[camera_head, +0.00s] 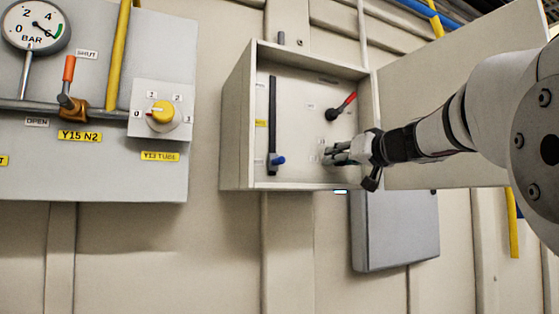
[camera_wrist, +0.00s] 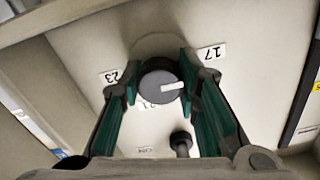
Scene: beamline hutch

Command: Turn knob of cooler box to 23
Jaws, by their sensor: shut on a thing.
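The cooler box (camera_head: 292,108) is an open pale cabinet on the wall in the head view. Its knob (camera_wrist: 160,80) is a round dark dial with a white pointer mark in the wrist view. The mark points right and slightly up in that picture. A label 23 (camera_wrist: 110,77) is left of the knob and a label 17 (camera_wrist: 212,52) is at the upper right; another label is partly hidden below the knob. My gripper (camera_head: 330,153) reaches into the box and hides the knob in the head view. Its teal fingers (camera_wrist: 159,82) are shut on the knob from both sides.
A red-handled lever (camera_head: 342,106) sits above my gripper inside the box. A dark vertical bar (camera_head: 272,115) with a blue handle (camera_head: 277,160) is at the left. The open door (camera_head: 450,90) extends right. A panel with a gauge (camera_head: 36,25) and yellow knob (camera_head: 162,112) is further left.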

